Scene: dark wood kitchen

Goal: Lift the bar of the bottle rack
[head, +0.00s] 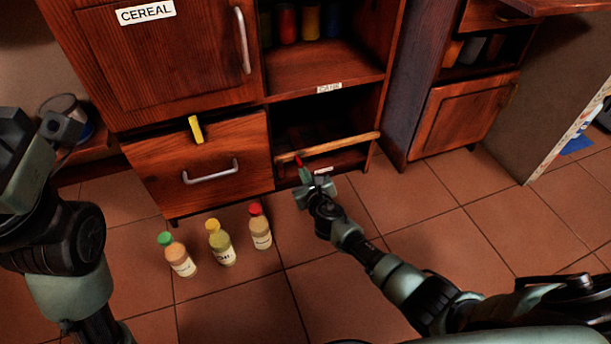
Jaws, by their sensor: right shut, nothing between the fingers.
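The bottle rack (352,158) is the low open compartment at the bottom of the dark wood cabinet. Its light wooden bar (345,144) runs across the front of the opening, with its right end a little higher in the picture than its left. My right gripper (302,168) is at the left part of the bar, with its fingertips just under or against it; I cannot tell if they touch. It is shut with nothing held. My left gripper (62,127) is at the left edge, away from the rack; its fingers are not clear.
Three bottles with green (177,255), yellow (219,243) and red (260,227) caps stand on the tiled floor left of my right arm. A drawer (205,165) with a metal handle is left of the rack. The floor at right is clear.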

